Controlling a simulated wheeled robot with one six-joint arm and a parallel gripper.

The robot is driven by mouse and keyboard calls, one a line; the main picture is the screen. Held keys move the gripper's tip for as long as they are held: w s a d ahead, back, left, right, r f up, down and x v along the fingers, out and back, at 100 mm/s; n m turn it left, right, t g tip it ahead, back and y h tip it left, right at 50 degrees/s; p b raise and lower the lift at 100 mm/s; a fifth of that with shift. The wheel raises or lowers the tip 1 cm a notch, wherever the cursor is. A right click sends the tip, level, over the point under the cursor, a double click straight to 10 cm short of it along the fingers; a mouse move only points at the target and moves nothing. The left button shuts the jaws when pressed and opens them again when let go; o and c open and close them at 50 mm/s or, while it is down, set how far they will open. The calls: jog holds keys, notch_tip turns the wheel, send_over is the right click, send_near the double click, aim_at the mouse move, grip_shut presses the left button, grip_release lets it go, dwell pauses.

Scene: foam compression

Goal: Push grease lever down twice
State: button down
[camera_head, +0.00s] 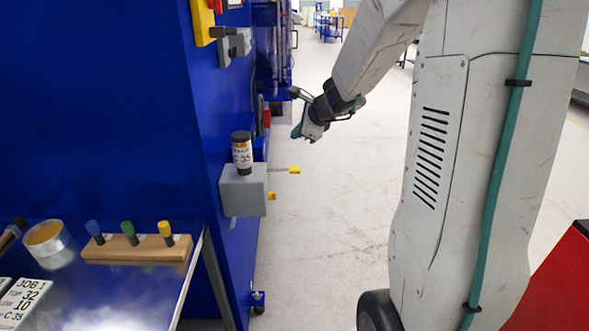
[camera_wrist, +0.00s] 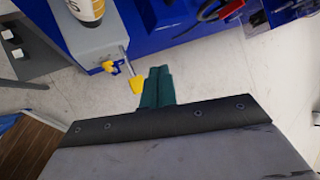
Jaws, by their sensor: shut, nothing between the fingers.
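The grease unit is a grey box (camera_head: 243,190) fixed to the side of the blue cabinet, with a dark, labelled grease cartridge (camera_head: 242,153) upright on top. A thin metal lever with a yellow tip (camera_head: 294,170) sticks out to the right from the box. A second small yellow part (camera_head: 271,196) sits below it. My gripper (camera_head: 298,132) is above and slightly right of the lever tip, apart from it in the head view. In the wrist view my gripper's teal fingers (camera_wrist: 157,82) are together and empty, close beside the yellow lever tip (camera_wrist: 136,84); contact cannot be told.
A metal bench at lower left holds a wooden block (camera_head: 137,248) with blue, green and yellow pegs, a round tin (camera_head: 48,244) and job cards (camera_head: 22,303). Yellow and grey fittings (camera_head: 203,22) are on the cabinet above. The floor right of the lever is clear.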

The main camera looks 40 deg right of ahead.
aim_at(296, 169)
jog(key=shift+f, duration=4.25)
jog(key=shift+f, duration=0.15)
jog(key=shift+f, duration=0.25)
jog(key=shift+f, duration=1.3)
jog(key=shift+r, duration=1.75)
jog(key=shift+r, duration=2.5)
